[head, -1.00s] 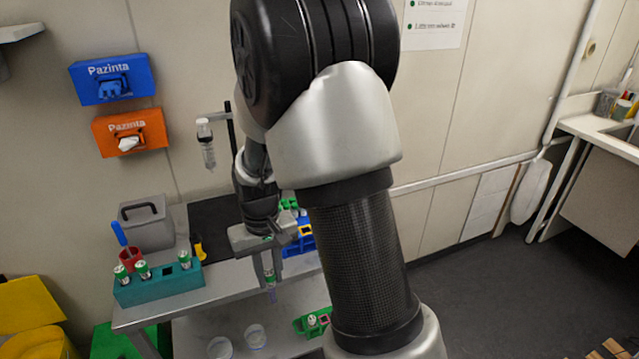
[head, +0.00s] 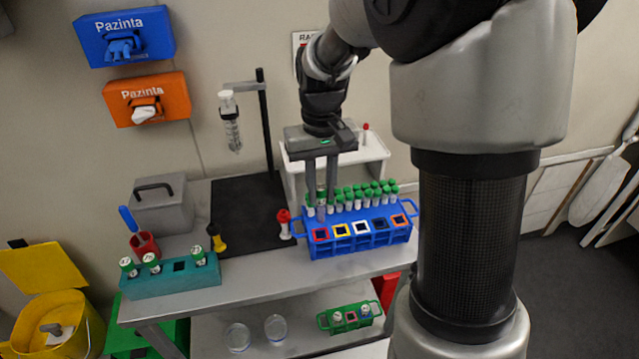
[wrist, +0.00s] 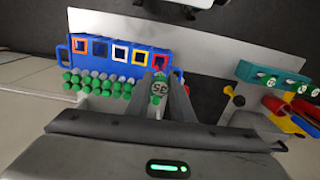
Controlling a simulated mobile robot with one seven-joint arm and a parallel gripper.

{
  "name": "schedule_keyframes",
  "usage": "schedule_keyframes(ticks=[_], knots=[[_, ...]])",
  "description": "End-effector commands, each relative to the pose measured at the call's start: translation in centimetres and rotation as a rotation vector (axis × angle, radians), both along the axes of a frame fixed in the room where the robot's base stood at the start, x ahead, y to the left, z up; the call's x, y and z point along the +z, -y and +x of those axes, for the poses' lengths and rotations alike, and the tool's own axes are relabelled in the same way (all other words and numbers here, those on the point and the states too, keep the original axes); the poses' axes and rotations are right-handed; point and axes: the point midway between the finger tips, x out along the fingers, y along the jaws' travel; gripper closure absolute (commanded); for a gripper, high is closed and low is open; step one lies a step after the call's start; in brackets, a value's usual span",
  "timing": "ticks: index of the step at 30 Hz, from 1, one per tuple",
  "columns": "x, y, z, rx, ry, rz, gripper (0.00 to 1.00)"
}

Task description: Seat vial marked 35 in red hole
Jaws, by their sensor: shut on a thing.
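A green-capped vial marked 35 (wrist: 157,91) is held between the fingers of my gripper (wrist: 162,93), its label facing the wrist camera. In the head view, my gripper (head: 321,195) points down at the left end of the blue rack (head: 345,250), with the vial (head: 321,199) between its fingers. The red hole (head: 320,234) is the leftmost in the rack's front row. In the wrist view, the red hole (wrist: 162,58) lies just beyond the vial. The vial's lower end is hidden, so I cannot tell its height over the rack.
Several green-capped vials (head: 365,193) fill the rack's back rows close to my gripper. A teal rack (head: 170,281) with vials stands at left. A red-topped item (head: 284,223) stands just left of the blue rack.

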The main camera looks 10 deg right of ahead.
Motion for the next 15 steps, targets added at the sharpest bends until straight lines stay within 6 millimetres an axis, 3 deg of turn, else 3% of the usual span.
schedule_keyframes(ticks=[15], knots=[[-4.2, 0.0, 0.0, 0.000, 0.000, 0.000, 1.00]])
